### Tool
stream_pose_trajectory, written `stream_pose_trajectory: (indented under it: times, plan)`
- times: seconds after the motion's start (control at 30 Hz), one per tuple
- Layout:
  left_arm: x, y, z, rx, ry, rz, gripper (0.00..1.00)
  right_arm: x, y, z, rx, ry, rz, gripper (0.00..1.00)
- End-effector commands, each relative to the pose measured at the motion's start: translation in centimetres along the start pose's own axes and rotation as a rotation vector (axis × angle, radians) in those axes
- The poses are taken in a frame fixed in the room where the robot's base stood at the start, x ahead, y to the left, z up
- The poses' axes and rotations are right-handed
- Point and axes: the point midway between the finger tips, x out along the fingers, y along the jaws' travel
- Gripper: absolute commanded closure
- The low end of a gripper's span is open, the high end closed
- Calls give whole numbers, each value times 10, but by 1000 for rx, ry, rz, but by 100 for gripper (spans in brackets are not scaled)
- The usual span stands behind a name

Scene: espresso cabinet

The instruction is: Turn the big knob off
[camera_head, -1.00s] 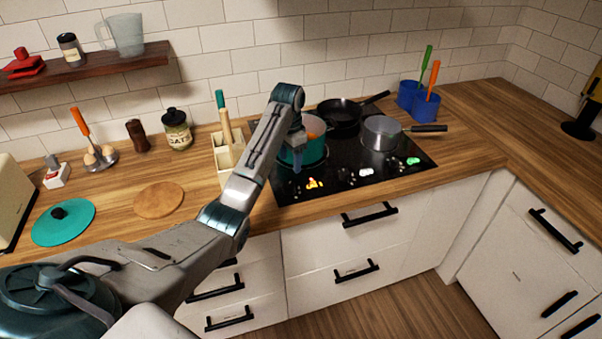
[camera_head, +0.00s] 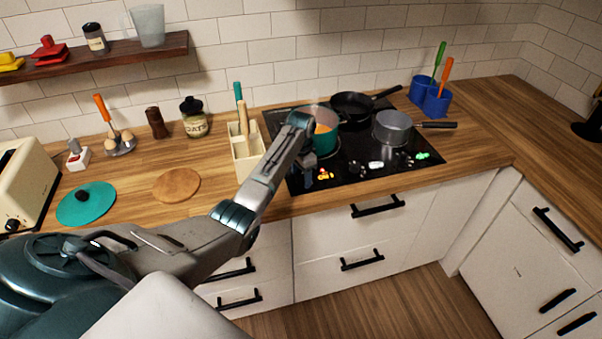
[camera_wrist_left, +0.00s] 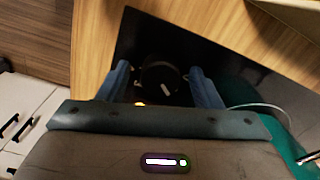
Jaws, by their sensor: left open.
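A round black knob (camera_wrist_left: 152,82) with a white mark lies between the two blue fingers of my left gripper (camera_wrist_left: 159,70) in the left wrist view. The fingers are apart, with dark gaps on both sides of the knob; I cannot tell how high they are above it. In the head view my left gripper (camera_head: 309,172) points down at the front left of the black cooktop (camera_head: 345,182), just left of an orange light (camera_head: 325,174). There my arm hides the knob between the fingers. My right gripper is not in view.
A teal pot (camera_head: 326,139) stands right behind my left gripper. A grey saucepan (camera_head: 393,131) and a black frying pan (camera_head: 352,104) stand on the cooktop. A wooden utensil holder (camera_head: 246,157) is to the left. White and green lights show further right.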

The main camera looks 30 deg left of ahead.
Motion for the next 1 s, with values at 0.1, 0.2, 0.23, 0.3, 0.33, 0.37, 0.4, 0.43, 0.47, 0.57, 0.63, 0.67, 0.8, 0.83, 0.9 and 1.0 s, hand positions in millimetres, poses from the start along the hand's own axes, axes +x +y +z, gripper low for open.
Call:
stream_pose_trajectory:
  times: [0.1,0.2,0.23,0.3,0.33,0.37,0.4,0.43,0.47,0.57,0.63,0.67,0.8,0.83,0.9,1.0]
  plan:
    - [0,0,0,0,0,0,43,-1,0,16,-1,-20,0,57]
    - [0,0,0,0,0,0,62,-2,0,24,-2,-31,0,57]
    - [0,0,0,0,0,1,68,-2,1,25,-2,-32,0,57]
    - [0,0,0,0,0,1,82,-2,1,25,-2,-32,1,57]
    - [0,0,0,0,0,0,85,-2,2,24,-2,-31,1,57]
    - [0,0,0,0,0,0,85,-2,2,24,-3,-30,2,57]
    - [0,0,0,-1,0,0,85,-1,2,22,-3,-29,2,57]
    - [0,0,0,-2,-1,1,85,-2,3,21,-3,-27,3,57]
    - [0,0,0,-3,-1,1,85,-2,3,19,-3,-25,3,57]
    - [-1,0,0,-17,-1,1,85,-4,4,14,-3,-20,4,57]
    - [-2,0,0,-36,-1,1,85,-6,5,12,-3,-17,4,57]
    - [-2,0,0,-48,-1,1,85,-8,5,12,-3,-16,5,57]
    - [-4,0,0,-122,-2,1,85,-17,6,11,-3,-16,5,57]
    - [-4,0,0,-143,-2,1,85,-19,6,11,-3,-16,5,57]
    - [-4,0,0,-195,-2,1,85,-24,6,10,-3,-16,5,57]
    - [-5,0,0,-277,-2,1,85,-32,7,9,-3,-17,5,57]
